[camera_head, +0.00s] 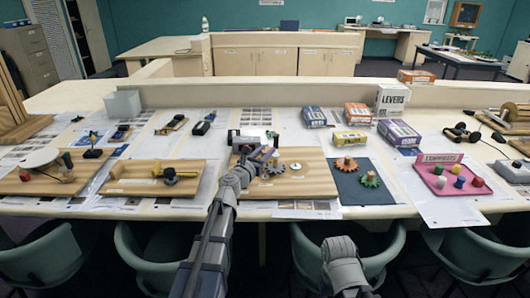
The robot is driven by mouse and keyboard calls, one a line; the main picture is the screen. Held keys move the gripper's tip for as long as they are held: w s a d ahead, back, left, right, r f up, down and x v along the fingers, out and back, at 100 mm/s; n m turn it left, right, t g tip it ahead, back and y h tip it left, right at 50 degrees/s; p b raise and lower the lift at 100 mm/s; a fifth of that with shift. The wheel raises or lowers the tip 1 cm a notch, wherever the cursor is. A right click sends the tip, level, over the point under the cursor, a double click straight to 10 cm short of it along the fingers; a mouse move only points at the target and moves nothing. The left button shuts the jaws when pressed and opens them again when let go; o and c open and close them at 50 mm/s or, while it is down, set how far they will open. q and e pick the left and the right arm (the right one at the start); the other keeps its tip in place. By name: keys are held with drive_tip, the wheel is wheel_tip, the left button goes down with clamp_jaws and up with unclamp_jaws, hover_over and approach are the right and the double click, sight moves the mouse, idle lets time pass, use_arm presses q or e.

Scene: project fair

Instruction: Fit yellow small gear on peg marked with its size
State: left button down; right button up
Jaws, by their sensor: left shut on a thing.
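A wooden board (318,184) lies on the table in front of me, with a small pale disc on a peg (296,167) near its middle. My left gripper (270,162) is over the left part of this board. It is shut on a small yellow gear (278,168), which is partly hidden by the fingers. I cannot tell whether the gear touches the board or a peg. Size marks on the pegs are too small to read. My right arm shows at the bottom, but its gripper is out of the picture.
Several boxes, including a white LEVERS box (392,100), stand behind. Another wooden board (150,186) lies left. A pink tray (440,158) is right. Chairs line the front edge.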

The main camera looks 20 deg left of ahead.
use_arm(q)
drive_tip(key=shift+f+b, duration=2.8)
drive_tip(key=shift+f, duration=0.1)
drive_tip(key=shift+f+b, duration=0.6)
drive_tip(key=c, duration=0.8)
unclamp_jaws()
drive_tip(key=shift+c, duration=0.2)
drive_tip(key=shift+v, duration=5.45)
drive_tip(key=shift+s, duration=0.1)
